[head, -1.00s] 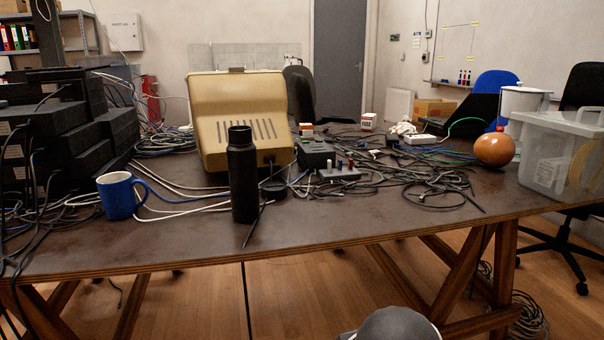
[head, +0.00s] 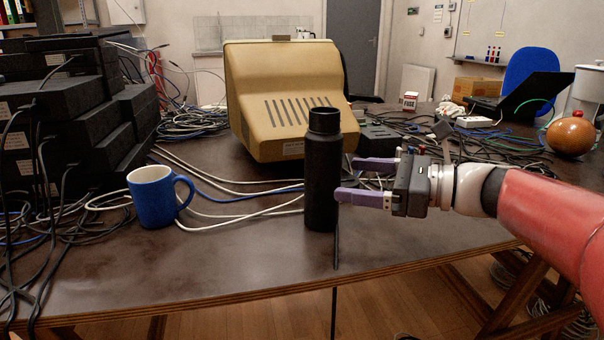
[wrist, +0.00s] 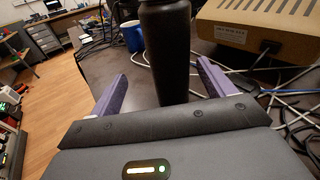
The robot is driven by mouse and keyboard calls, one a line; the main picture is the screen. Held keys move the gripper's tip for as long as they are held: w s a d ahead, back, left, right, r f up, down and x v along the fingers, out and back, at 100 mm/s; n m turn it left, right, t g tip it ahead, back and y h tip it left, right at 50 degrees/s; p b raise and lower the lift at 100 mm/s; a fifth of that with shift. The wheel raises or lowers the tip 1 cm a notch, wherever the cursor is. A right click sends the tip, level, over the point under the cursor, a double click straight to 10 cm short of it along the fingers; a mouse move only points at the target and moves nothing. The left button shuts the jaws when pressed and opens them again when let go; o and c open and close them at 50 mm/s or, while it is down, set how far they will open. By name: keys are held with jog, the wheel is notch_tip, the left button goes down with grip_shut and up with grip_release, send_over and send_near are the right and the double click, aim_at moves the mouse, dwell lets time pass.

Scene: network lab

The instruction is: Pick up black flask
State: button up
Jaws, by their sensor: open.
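The black flask (head: 322,172) stands upright on the dark table (head: 240,268), near its front edge. My gripper (head: 355,180) is open and comes in level from the right in the head view. Its purple fingertips are at the flask's right side, at about mid-height. In the wrist view the flask (wrist: 166,55) rises ahead, between the two open fingers (wrist: 163,85). Nothing is held. I cannot tell whether a finger touches the flask.
A blue mug (head: 156,196) stands left of the flask. A beige monitor (head: 282,95) is close behind it. Black stacked devices (head: 60,110) fill the left side. Cables (head: 225,190) spread around, and one runs by the flask's base. The table's front strip is mostly clear.

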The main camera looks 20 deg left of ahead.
aim_at(313, 160)
jog(key=shift+w+a+r+m+y, duration=0.4)
jog(key=shift+w+a+r+y, duration=0.1)
jog(key=shift+w+a+r, duration=0.25)
jog(key=a, duration=0.7)
jog(key=shift+w+a+f, duration=0.15)
jog(key=shift+w+f, duration=0.05)
jog(key=shift+w, duration=0.1)
jog(key=c, duration=1.5)
